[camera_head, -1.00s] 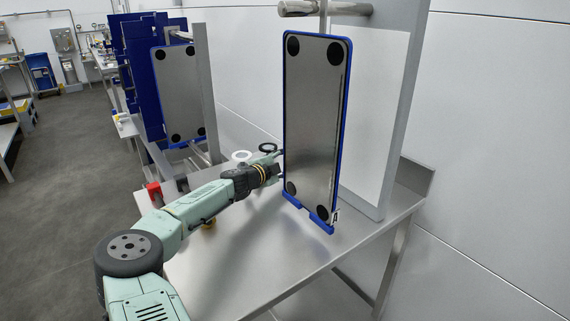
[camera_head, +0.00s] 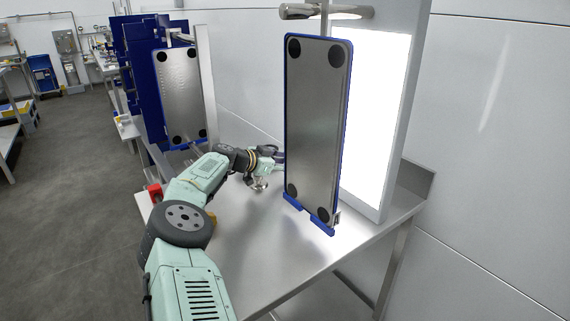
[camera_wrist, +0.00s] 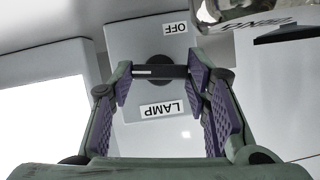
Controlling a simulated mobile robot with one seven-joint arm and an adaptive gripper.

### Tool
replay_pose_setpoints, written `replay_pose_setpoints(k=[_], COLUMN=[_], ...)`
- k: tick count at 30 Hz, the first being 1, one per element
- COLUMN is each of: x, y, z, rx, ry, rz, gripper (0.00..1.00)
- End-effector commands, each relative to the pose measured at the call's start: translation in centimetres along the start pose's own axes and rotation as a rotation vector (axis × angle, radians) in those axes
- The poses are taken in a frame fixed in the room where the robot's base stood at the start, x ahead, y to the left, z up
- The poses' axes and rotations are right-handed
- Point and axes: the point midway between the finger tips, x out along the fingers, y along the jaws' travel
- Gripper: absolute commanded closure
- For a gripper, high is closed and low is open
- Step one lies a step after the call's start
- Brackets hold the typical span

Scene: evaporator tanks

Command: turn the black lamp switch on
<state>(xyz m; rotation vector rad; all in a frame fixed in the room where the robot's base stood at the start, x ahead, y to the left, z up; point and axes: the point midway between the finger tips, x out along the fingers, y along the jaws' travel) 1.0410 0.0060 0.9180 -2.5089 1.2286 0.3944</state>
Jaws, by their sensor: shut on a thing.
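The black lamp switch (camera_wrist: 160,71) shows in the wrist view as a dark bar-shaped knob lying sideways, with a pale mark toward its left end. It sits on a grey box (camera_wrist: 125,38) between an OFF label and a LAMP label, both upside down in the picture. My gripper (camera_wrist: 162,76) is shut on the knob, one purple-padded finger at each end. In the head view my gripper (camera_head: 278,157) is partly hidden by the hanging blue-edged plate, and the switch cannot be seen. The lamp panel (camera_head: 375,125) glows bright white.
The blue-edged metal plate (camera_head: 315,120) hangs close in front of the lamp panel, just right of my gripper. A steel table (camera_head: 265,235) lies below. Another plate (camera_head: 182,95) hangs at the back left. A shiny metal part (camera_wrist: 235,10) is near the fingers.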

Motion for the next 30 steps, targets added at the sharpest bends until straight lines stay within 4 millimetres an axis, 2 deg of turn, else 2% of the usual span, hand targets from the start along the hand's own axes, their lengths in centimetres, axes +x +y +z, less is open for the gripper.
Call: replay_pose_setpoints(k=[12,27,28,30], x=[0.06,0.02,0.02,0.02], y=[-0.17,-0.22,-0.22,-0.22], z=[-0.1,-0.21,-0.22,-0.2], rx=[-0.152,-0.166,-0.166,-0.166], ry=[0.004,0.005,0.005,0.005], rz=[0.06,0.065,0.065,0.066], gripper=[0.85,0.85,0.56,0.51])
